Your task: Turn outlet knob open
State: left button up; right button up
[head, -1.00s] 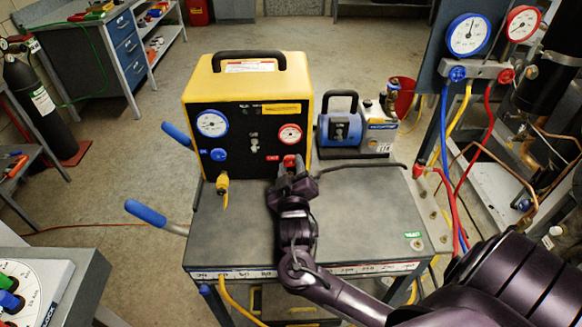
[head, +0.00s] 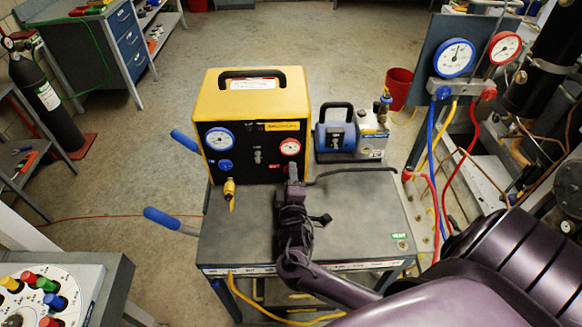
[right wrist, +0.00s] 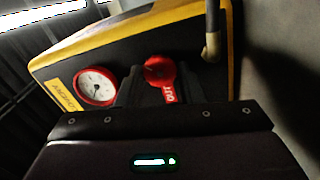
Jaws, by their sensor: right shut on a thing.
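The yellow recovery machine (head: 250,98) stands upright on the cart, with its black front panel facing me. Its red outlet knob (right wrist: 158,71) is at the panel's lower right, beside a red "OUT" tag (right wrist: 168,95) and below a red-rimmed gauge (head: 290,147). My right gripper (head: 291,174) is at the panel, shut on the red knob; in the head view it covers the knob. In the right wrist view the fingers stand on either side of the knob, and the panel looks tilted. A blue knob (head: 225,165) sits at the lower left. My left gripper is not in view.
The grey cart top (head: 240,235) is mostly clear in front of the machine. A blue pump (head: 345,135) stands to the right, with a black hose (head: 355,170) near it. A gauge manifold (head: 462,88) with coloured hoses is at the far right.

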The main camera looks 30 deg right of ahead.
jog(key=shift+n+p, duration=2.8)
jog(key=shift+n, duration=1)
jog(key=shift+a, duration=0.1)
jog(key=o, duration=1)
jog(key=b+v, duration=0.1)
jog(key=v, duration=0.6)
jog(key=shift+s, duration=0.35)
jog(key=shift+a, duration=0.15)
